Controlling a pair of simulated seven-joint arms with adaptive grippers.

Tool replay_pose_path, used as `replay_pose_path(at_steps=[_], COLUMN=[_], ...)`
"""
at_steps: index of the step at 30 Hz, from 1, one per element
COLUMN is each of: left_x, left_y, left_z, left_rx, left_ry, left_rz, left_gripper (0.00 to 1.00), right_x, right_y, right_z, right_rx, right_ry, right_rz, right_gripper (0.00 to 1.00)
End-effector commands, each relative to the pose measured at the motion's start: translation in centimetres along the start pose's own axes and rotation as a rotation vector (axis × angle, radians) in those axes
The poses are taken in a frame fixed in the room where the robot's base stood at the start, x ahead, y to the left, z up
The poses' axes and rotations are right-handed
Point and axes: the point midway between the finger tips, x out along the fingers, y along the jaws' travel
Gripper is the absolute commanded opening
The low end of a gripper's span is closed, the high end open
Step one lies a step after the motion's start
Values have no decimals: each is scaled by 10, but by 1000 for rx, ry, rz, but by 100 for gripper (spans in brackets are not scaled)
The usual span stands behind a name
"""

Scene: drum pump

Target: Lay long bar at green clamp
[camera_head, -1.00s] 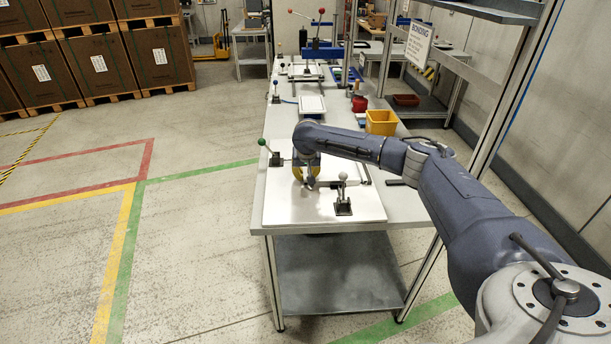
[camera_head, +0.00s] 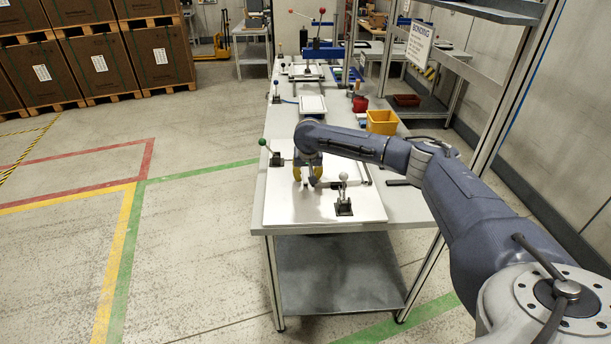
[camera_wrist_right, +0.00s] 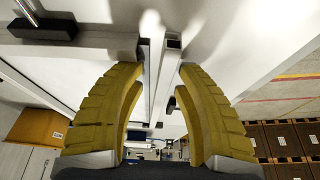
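My right gripper (camera_head: 308,184) is low over the white board (camera_head: 290,212), near the board's left side. Its yellow fingers stand apart. In the right wrist view the open fingers (camera_wrist_right: 162,72) are on either side of a long pale bar (camera_wrist_right: 166,75) with a hollow square end. Whether a finger touches the bar cannot be told; in the head view the gripper hides much of it. The green-knobbed clamp (camera_head: 273,158) stands at the board's left edge, beyond the gripper. My left gripper is not in view.
A crosswise bar (camera_head: 345,189) lies right of the gripper. A pale-knobbed clamp (camera_head: 343,207) stands at the board's front right. The board's front left is clear.

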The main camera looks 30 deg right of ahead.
Motion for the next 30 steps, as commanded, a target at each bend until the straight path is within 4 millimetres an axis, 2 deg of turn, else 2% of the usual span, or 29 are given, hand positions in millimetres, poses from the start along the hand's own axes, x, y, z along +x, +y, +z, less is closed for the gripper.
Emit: replay_pose_path(at_steps=[9, 15, 21, 30], left_x=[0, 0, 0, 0], left_y=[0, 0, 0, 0], left_z=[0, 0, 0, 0], left_rx=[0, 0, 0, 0], left_ry=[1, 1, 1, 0], left_rz=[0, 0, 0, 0], left_gripper=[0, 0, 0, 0], right_x=[-60, -89, -105, -110], right_y=[-2, -2, -2, -2], right_z=[-4, -4, -3, -3], right_rx=[0, 1, 1, 1], right_ry=[9, 8, 7, 8], right_rz=[-8, -8, -8, -8], right_gripper=[33, 33, 33, 33])
